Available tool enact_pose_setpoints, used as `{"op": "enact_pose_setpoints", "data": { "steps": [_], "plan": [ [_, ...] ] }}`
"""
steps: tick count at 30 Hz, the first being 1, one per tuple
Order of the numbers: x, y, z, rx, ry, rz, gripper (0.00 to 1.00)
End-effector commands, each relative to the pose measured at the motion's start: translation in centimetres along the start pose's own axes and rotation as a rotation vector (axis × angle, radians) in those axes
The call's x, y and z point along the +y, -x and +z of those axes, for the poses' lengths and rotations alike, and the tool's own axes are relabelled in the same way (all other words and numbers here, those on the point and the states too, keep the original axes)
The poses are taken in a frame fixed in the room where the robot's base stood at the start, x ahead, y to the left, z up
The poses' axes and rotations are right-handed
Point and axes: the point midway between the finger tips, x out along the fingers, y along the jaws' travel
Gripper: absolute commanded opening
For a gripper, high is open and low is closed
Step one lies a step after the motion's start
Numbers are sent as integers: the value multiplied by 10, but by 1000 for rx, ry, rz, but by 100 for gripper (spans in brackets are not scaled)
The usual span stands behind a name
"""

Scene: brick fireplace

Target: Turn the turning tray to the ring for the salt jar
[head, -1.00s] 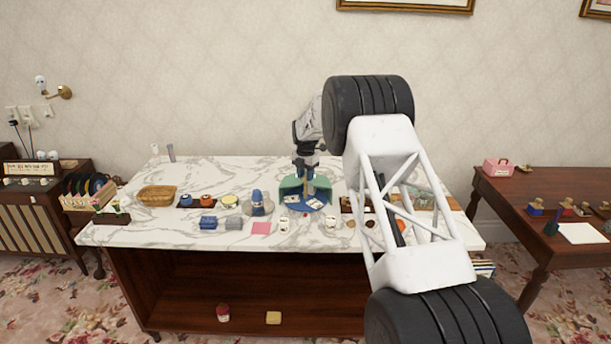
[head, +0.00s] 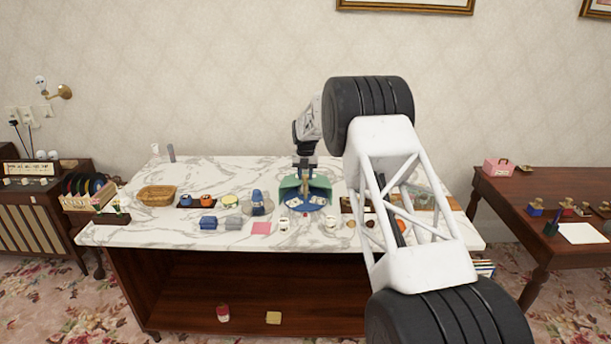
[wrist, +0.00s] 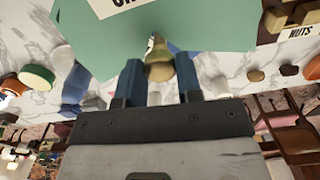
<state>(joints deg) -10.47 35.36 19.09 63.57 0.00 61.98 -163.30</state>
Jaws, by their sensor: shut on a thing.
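The turning tray (head: 305,208) stands near the middle of the marble counter. It has a blue round base, green upright walls (head: 290,184) and pale labels or pictures on its front part. A small red mark shows at its front edge. My gripper (head: 305,181) is over the tray's middle. In the wrist view, the two blue fingers of my gripper (wrist: 159,82) are shut on a brass knob (wrist: 159,62), beside a green wall (wrist: 200,25) with a cut-off label. I cannot tell which ring is for the salt jar, nor pick out the salt jar.
A blue bottle-like thing (head: 257,198) stands just left of the tray. Small white jars (head: 284,223) (head: 331,221) and a pink square (head: 261,228) lie in front. My arm hides part of the counter's right side.

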Motion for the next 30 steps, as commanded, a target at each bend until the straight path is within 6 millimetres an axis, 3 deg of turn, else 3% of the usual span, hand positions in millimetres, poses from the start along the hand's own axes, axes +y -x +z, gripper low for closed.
{"op": "enact_pose_setpoints", "data": {
  "steps": [25, 26, 30],
  "plan": [
    [0, 2, 0, -1, 96, 0, 0],
    [0, 2, 0, -1, 96, 0, 37],
    [0, 1, 0, 0, 96, 0, 58]
  ]
}}
